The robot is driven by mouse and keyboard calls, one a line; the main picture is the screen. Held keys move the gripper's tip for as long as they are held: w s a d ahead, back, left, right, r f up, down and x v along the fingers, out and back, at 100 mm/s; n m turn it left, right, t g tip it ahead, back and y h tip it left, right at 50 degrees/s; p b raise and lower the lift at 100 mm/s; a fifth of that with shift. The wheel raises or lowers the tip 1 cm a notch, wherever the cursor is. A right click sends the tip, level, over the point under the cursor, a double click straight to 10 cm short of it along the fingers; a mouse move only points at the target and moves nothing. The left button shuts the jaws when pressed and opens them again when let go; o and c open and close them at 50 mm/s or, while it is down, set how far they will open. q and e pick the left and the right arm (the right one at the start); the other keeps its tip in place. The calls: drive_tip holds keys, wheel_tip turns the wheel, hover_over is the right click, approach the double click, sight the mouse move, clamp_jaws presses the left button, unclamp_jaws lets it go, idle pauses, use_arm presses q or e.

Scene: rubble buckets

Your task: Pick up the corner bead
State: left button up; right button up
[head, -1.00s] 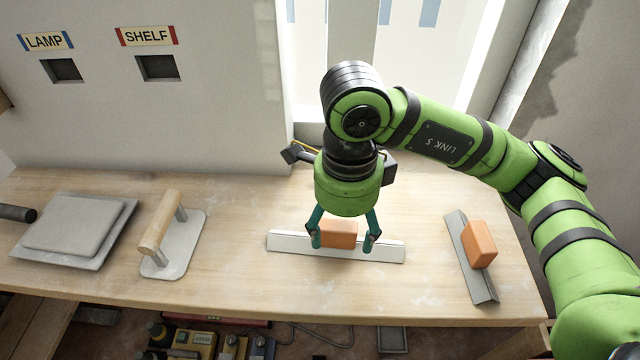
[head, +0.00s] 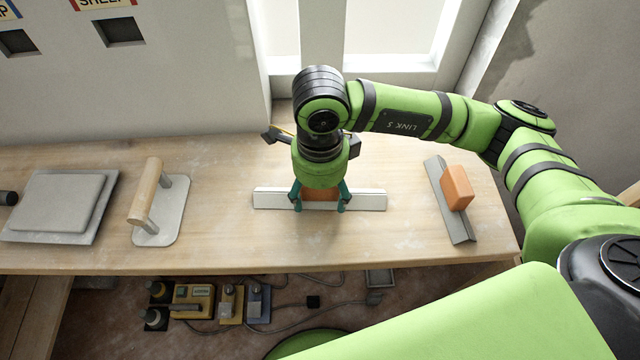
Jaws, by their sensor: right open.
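Two long strips carry orange blocks, and I cannot tell for certain which is the corner bead. A white strip (head: 368,200) lies across the middle of the workbench with an orange block (head: 320,194) at its centre. A grey, angled strip (head: 441,188) with another orange block (head: 457,187) lies slanted at the right. My right gripper (head: 319,206) is over the white strip, pointing down. Its teal fingers are open, one on each side of the orange block; contact cannot be made out. The gripper body hides part of the block. My left gripper is out of view.
On the workbench (head: 225,250), a trowel with a wooden handle (head: 148,190) and a grey board (head: 60,203) lie at the left. A wall with two openings and a window stand behind. Chargers (head: 193,300) and cables lie below. Bench between trowel and white strip is clear.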

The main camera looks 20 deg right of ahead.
drive_tip(key=c, duration=1.3)
drive_tip(key=shift+w+r+b, duration=0.1)
drive_tip(key=shift+r+b, duration=0.25)
drive_tip(key=shift+r, duration=0.2)
wheel_tip(320, 180, up, 2)
drive_tip(key=shift+r+b, duration=0.25)
drive_tip(key=shift+b, duration=0.4)
drive_tip(key=s+d+r+b, duration=0.1)
drive_tip(key=s+d+r, duration=0.2)
drive_tip(key=s+d, duration=0.1)
drive_tip(key=s+d+r+b, duration=0.1)
drive_tip(key=s+d+r, duration=0.3)
drive_tip(key=shift+s+r+b, duration=0.2)
drive_tip(key=shift+s+b, duration=0.05)
drive_tip(key=shift+b, duration=0.05)
drive_tip(key=shift+o, duration=0.3)
